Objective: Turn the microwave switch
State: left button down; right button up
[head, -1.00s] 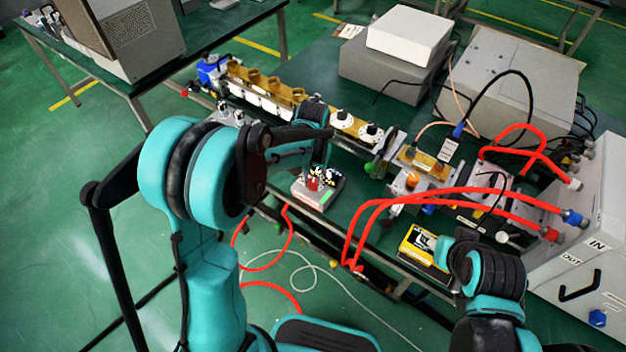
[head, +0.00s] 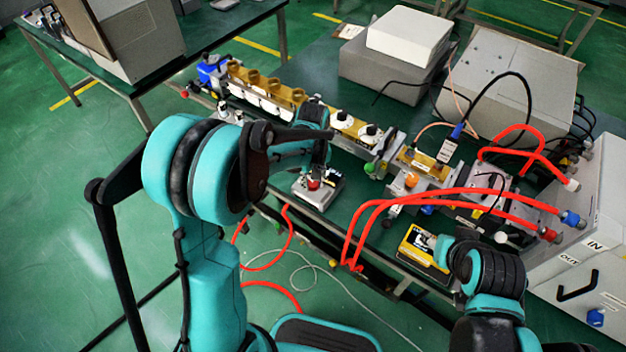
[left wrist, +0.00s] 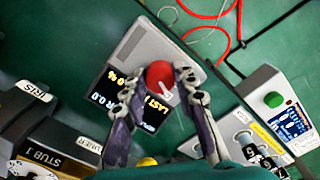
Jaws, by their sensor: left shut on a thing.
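The microwave switch is a red round knob (left wrist: 160,74) with a white mark, on a grey box with a dark lit display (left wrist: 112,88). In the head view the red knob (head: 313,184) shows at the table's front edge, on its grey box (head: 328,196). My left gripper (left wrist: 158,80) is shut on the knob, one finger on each side of it. In the head view my left gripper (head: 318,175) comes down on the knob from above, partly covered by its own wrist. The fingers hide part of the display text.
A gold-topped waveguide row (head: 262,85) stands behind the box. A small grey unit with a green button (left wrist: 274,100) stands nearby. Red hoses (head: 372,215) loop over the table edge to the right. A yellow box (head: 424,250) lies near my right arm.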

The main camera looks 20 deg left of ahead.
aim_at(313, 183)
pick_arm(q)
jog(key=shift+n, duration=2.2)
jog(key=c, duration=1.2)
grip_release()
notch_tip(313, 183, up, 12)
